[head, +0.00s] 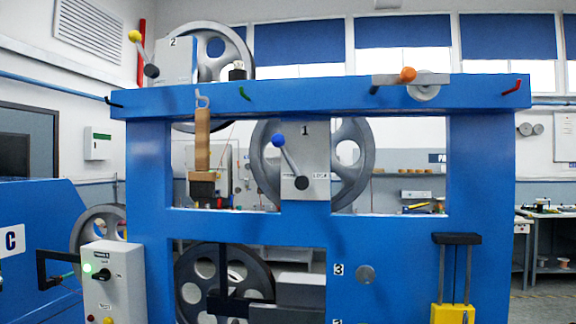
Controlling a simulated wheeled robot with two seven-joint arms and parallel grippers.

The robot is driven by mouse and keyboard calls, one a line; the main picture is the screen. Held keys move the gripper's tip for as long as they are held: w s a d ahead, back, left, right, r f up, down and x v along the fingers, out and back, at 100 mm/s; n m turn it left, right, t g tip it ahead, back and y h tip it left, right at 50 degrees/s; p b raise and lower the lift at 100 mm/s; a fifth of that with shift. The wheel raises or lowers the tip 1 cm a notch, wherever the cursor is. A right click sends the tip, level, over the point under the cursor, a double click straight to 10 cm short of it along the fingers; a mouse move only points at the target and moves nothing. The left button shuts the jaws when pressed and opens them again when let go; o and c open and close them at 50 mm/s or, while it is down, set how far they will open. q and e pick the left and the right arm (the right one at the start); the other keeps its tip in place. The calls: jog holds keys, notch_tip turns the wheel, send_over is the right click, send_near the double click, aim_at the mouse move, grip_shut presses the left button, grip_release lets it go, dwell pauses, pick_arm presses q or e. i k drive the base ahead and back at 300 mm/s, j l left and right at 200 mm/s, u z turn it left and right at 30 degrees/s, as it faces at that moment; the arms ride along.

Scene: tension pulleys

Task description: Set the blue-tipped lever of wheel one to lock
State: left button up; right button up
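Wheel one (357,165) is a grey spoked wheel in the upper opening of the blue frame. A pale plate marked "1" (315,150) covers part of it. The blue-tipped lever (289,161) runs from a dark hub (301,183) low on the plate up and left to its blue ball (278,141), which lies near the plate's left edge. Small lettering to the right of the hub is too small to read surely. Neither of my grippers is in the head view, and nothing touches the lever.
The blue frame (480,150) surrounds the wheels. A yellow-tipped lever (143,53) belongs to wheel two, top left. An orange-tipped handle (407,75) is on the top beam. A control box (112,285) stands lower left.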

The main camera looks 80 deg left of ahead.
aim_at(301, 182)
jog(key=u, duration=2.7)
